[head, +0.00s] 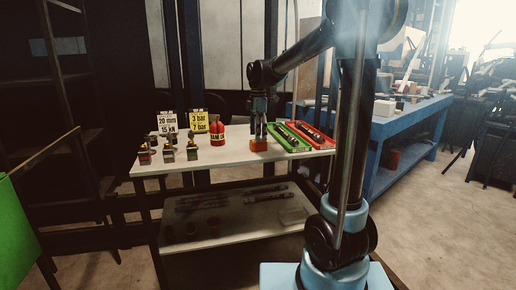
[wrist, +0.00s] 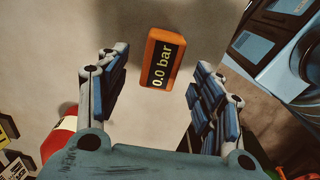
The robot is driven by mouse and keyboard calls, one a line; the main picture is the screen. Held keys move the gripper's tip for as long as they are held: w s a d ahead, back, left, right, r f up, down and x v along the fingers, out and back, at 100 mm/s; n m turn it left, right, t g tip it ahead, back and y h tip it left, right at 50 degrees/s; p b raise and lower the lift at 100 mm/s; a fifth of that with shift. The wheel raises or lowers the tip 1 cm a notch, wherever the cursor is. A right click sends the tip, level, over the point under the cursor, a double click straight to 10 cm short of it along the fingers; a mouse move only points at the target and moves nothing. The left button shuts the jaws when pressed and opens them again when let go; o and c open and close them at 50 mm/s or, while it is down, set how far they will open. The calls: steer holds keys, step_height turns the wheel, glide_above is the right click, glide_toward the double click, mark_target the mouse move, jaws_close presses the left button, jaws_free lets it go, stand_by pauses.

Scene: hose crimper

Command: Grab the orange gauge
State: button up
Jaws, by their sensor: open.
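The orange gauge (head: 258,146) stands on the white tabletop, directly below my gripper (head: 259,128). In the wrist view the gauge (wrist: 178,62) shows a dark face reading "0.0 bar" and is slightly tilted. It lies in the gap between the two blue-padded fingers of my gripper (wrist: 160,82), toward their tips. Clear floor-coloured tabletop shows between each finger and the gauge, with no contact visible. My gripper is open and empty. I cannot tell exactly how high the fingertips are above the table.
A red container (head: 217,132) stands just left of the gauge. Green tray (head: 280,140) and red tray (head: 318,144) with dark parts lie to the right. Signs reading "20 mm 15 kN" (head: 167,123) and "3 bar 7 bar" (head: 199,121), with several small fittings (head: 168,154), stand further left.

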mark_target(258, 143)
steer(key=shift+f, duration=2.65)
steer(key=c, duration=1.4)
steer(key=shift+o, duration=0.2)
steer(key=shift+r, duration=0.15)
